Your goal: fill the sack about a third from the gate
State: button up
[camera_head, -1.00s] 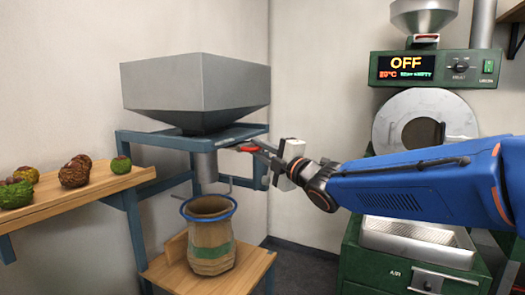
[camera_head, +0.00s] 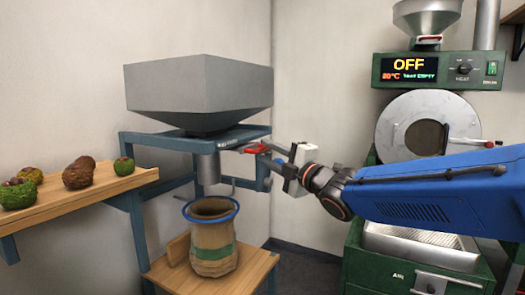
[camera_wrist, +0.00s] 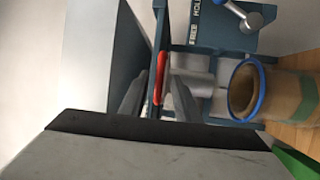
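The grey hopper (camera_head: 200,95) stands on a blue frame (camera_head: 130,180), with its outlet tube (camera_head: 208,167) pointing down. The gate's red handle (camera_head: 256,149) is beside the tube under the hopper. It also shows in the wrist view (camera_wrist: 161,75). My gripper (camera_head: 272,152) is at the handle from the right, its fingers apart on either side of it, with gaps visible in the wrist view (camera_wrist: 157,90). The brown sack (camera_head: 214,242) with a green band and blue rim stands upright below the tube. It also shows in the wrist view (camera_wrist: 285,95). I cannot tell its fill level.
A wooden shelf (camera_head: 100,197) on the left holds several green and brown round objects. The sack stands on a low wooden platform (camera_head: 255,268). A green roaster (camera_head: 440,68) reading OFF stands at the right, with a metal tray (camera_head: 420,245) below it.

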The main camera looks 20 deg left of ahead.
jog(key=v, duration=1.4)
jog(key=shift+d, duration=0.2)
dwell(0.6)
jog(key=w+d+f+m+t+h, duration=0.3)
jog(key=d+m+h, duration=0.15)
jog(key=d, duration=0.45)
jog(key=w+d+f+m+t+h, duration=0.2)
jog(key=d+f+m+h, duration=0.15)
jog(key=d+m, duration=0.35)
jog(key=s+d+f+m+g+h, duration=0.1)
jog(key=d+f+m+h, duration=0.2)
jog(key=d, duration=0.4)
jog(key=s+d+f+m+h, duration=0.1)
jog(key=d+f+m+h, duration=0.2)
jog(key=d, duration=0.5)
jog(key=s+d+f+m+g+h, duration=0.3)
jog(key=s+d+f+m, duration=0.3)
jog(key=s+d+f, duration=0.3)
jog(key=s+d+f+m+g, duration=0.2)
jog(key=s+f+m, duration=0.1)
jog(key=s, duration=0.5)
jog(key=s+d+f+m+g, duration=0.2)
jog(key=s+f+m+g, duration=0.1)
jog(key=s, duration=0.4)
jog(key=shift+s+d+f+h, duration=0.3)
jog(key=shift+s+d+f, duration=0.05)
jog(key=shift+f, duration=0.3)
